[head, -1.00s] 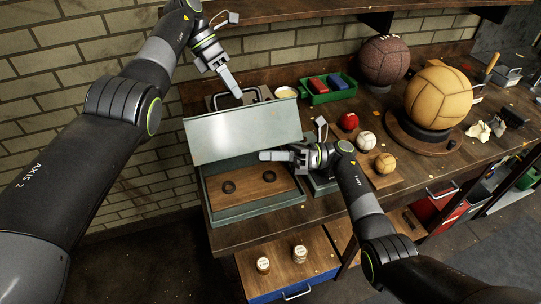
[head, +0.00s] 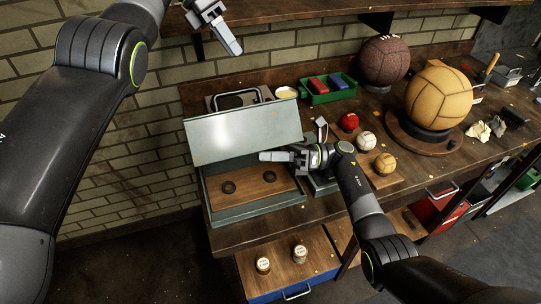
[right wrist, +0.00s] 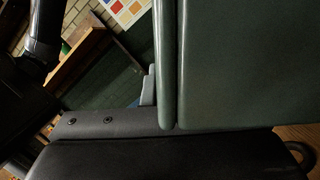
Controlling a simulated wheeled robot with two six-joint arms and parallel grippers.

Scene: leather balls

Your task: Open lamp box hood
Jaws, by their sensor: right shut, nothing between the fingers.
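The lamp box (head: 258,211) is a grey-green box on the bench, with a brown wooden floor and two dark rings inside. Its pale hood (head: 240,135) is tilted up at the back, so the interior shows. My right gripper (head: 265,156) is shut and empty at the hood's lower right edge; I cannot tell whether it touches. In the right wrist view, the green hood panel (right wrist: 250,60) fills the right side, close to the fingers. My left gripper (head: 235,48) is high above the box, clear of it; its finger gap does not show clearly.
Behind the box lies a dark handle (head: 237,99). A green tray (head: 328,90) holds red and blue blocks. Small balls (head: 366,141) sit right of my right gripper, with a large tan ball (head: 438,95) beyond. Below, an open drawer (head: 285,265) holds two small jars.

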